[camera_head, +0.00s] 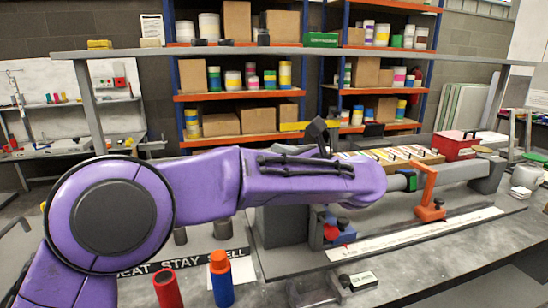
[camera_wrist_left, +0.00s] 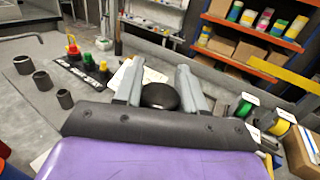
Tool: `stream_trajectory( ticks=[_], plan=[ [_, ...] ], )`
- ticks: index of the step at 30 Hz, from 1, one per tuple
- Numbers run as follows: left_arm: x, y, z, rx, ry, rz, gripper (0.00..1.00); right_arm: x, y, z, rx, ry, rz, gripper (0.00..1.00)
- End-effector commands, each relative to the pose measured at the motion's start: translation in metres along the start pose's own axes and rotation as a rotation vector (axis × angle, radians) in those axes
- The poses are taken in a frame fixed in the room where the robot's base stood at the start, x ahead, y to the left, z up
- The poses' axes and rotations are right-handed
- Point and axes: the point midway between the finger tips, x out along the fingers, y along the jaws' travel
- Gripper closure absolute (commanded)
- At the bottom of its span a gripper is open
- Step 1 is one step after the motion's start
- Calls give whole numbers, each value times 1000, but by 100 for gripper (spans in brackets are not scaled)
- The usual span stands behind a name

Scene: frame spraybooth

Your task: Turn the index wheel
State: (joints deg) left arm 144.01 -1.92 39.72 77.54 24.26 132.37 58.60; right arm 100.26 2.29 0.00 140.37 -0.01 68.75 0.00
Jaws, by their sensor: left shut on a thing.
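My left gripper (camera_wrist_left: 160,68) shows in the left wrist view, with one grey finger on each side of a black round knob (camera_wrist_left: 160,96). It is shut on this knob, which sits deep between the fingers. I cannot tell whether the knob is part of the index wheel, and no other wheel shows clearly. In the head view my purple left arm crosses the bench, and its forearm hides much of the machine. A dark angled part shows above the forearm there, but I cannot make it out. My right gripper is not in view.
A red bottle (camera_head: 168,288) and an orange-capped blue bottle (camera_head: 221,278) stand at the bench's front. An orange bracket (camera_head: 428,195) and a red box (camera_head: 455,145) are at the right. Stocked shelves (camera_head: 238,96) stand behind. A white scale strip (camera_head: 415,234) lies along the bench.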

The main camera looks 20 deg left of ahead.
Motion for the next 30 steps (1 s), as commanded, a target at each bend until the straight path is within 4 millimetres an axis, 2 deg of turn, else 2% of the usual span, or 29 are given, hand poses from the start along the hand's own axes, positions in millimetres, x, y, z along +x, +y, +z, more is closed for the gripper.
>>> stream_trajectory(
  ticks=[12,30],
  plan=[
    [0,4,4,-3,-4,255,91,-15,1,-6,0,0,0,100],
    [1,6,2,-1,-4,325,91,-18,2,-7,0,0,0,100]
  ],
)
